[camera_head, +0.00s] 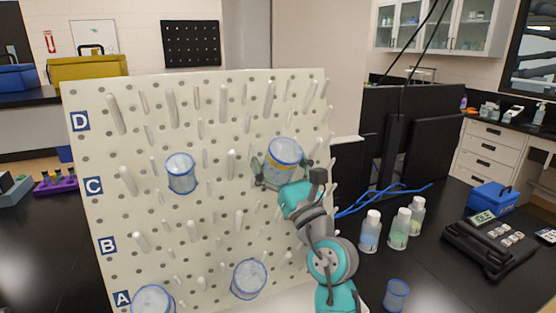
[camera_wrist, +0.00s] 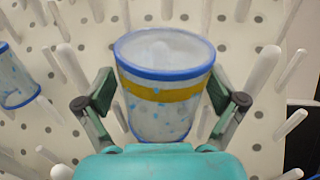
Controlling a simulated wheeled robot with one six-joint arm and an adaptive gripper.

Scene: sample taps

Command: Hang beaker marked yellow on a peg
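The beaker marked yellow (camera_wrist: 160,105) is a clear cup with blue rims and a yellow band. My gripper (camera_wrist: 162,92) has one finger pad against each side of it and appears shut on it. In the wrist view its wide mouth is at the top and tilts toward the camera. In the head view the beaker (camera_head: 286,153) is in front of the pegboard's right part, near row C, with my gripper (camera_head: 281,175) around it. The white pegboard (camera_head: 213,122) carries many slanted pegs. Whether a peg is inside the beaker is unclear.
Other blue-rimmed beakers are on the board: one at row C (camera_head: 181,174), one low in the middle (camera_head: 249,279), one at row A (camera_head: 153,301). Another stands on the bench (camera_head: 396,295). Several bottles (camera_head: 400,229) stand right of my arm. Free pegs surround the held beaker.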

